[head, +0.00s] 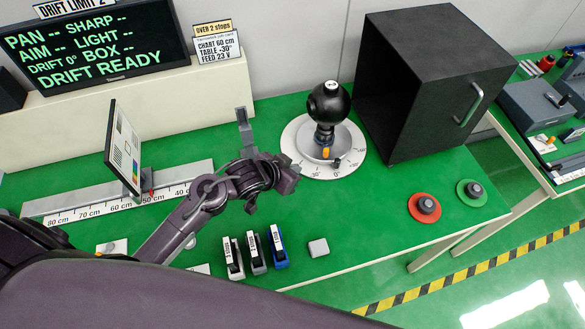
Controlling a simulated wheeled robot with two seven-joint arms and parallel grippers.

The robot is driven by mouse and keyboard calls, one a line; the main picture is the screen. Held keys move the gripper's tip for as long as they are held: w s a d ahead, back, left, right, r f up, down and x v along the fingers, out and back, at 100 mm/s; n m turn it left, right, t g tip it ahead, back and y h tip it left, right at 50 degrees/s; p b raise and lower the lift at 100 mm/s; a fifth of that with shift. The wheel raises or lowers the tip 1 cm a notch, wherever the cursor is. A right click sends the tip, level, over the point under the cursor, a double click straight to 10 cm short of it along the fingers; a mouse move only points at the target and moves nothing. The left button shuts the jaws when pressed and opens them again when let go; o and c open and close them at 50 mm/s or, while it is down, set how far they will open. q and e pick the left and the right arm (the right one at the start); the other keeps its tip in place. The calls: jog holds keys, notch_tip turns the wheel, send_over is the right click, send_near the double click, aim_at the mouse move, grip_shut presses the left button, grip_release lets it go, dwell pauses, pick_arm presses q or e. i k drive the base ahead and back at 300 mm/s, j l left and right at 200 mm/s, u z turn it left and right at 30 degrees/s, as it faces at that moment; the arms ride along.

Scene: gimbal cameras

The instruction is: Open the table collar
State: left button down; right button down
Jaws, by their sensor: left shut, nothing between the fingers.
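A black ball-shaped gimbal camera (328,103) stands upright on a round turntable. A white dial (300,146) with degree marks surrounds its base. A small orange part (326,153) shows at the front of the base, and a small dark knob (337,163) sits just beside it. I cannot tell which of these belongs to the table collar. My left gripper (293,172) is shut and empty, at the left front edge of the dial in the picture. Whether it touches the dial is unclear. My right gripper is not in view.
A black box (425,85) with a handle stands right of the dial. A chart panel (124,150) stands on a centimetre rail (90,208) at left. Several small blocks lie in front. Red (424,207) and green (471,193) round bases hold knobs at right. Green bench between is clear.

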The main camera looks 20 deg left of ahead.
aim_at(325, 150)
jog(key=k+l, duration=0.2)
jog(key=k, duration=0.3)
jog(key=k+l, duration=0.2)
jog(key=k, duration=0.25)
